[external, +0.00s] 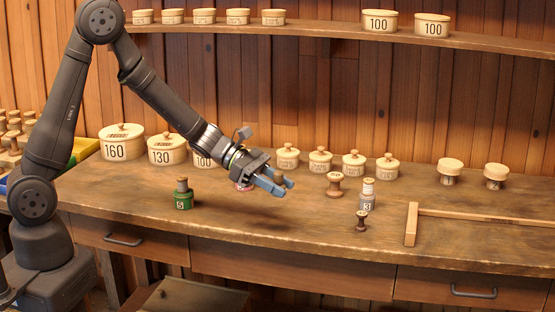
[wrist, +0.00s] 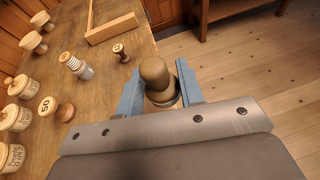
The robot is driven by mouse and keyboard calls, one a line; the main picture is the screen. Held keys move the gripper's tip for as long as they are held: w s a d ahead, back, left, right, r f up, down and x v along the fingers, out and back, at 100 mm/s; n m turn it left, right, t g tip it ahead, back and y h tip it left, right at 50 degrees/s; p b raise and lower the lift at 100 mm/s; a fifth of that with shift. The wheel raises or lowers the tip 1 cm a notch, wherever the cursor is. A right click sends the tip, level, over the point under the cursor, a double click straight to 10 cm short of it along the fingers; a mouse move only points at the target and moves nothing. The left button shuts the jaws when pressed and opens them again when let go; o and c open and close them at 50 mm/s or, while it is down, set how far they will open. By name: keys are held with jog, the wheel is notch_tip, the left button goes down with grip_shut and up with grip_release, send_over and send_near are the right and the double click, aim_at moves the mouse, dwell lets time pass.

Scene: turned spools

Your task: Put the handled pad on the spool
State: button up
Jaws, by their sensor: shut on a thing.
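My gripper (external: 277,186) is shut on the handled pad, whose brown rounded handle (wrist: 154,71) stands up between the blue fingers in the wrist view. The handle's top (external: 278,178) also shows in the external view; the pad's lower part is mostly hidden. The gripper is above the table. A wide wooden spool (external: 335,184) stands on the table to the right of the gripper; its top reads 50 in the wrist view (wrist: 64,111). A smaller dark spool (external: 361,221) stands nearer the front edge, also seen in the wrist view (wrist: 121,53).
A grey can marked 3 (external: 367,201) with a pale ribbed piece on top stands between and behind the spools. A green can marked 5 (external: 183,200) is left of the gripper. A wooden bar frame (external: 411,224) lies right. Lidded tubs (external: 167,150) line the back.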

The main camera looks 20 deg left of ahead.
jog(key=w+d+r+n+t, duration=0.1)
jog(key=w+d+r, duration=0.2)
jog(key=w+d, duration=0.35)
jog(key=w+d+r+n+t, duration=0.1)
jog(key=w+d+r, duration=0.2)
jog(key=w+d, duration=0.35)
send_over(335, 175)
notch_tip(335, 175, down, 7)
jog(key=shift+r, duration=0.1)
jog(key=shift+f, duration=2.05)
jog(key=o, duration=1)
jog(key=shift+f, duration=0.15)
jog(key=shift+c, duration=0.2)
jog(key=shift+a+r, duration=0.2)
jog(key=shift+r, duration=0.1)
jog(key=v, duration=1.1)
jog(key=shift+a, duration=0.35)
jog(key=shift+f, duration=0.1)
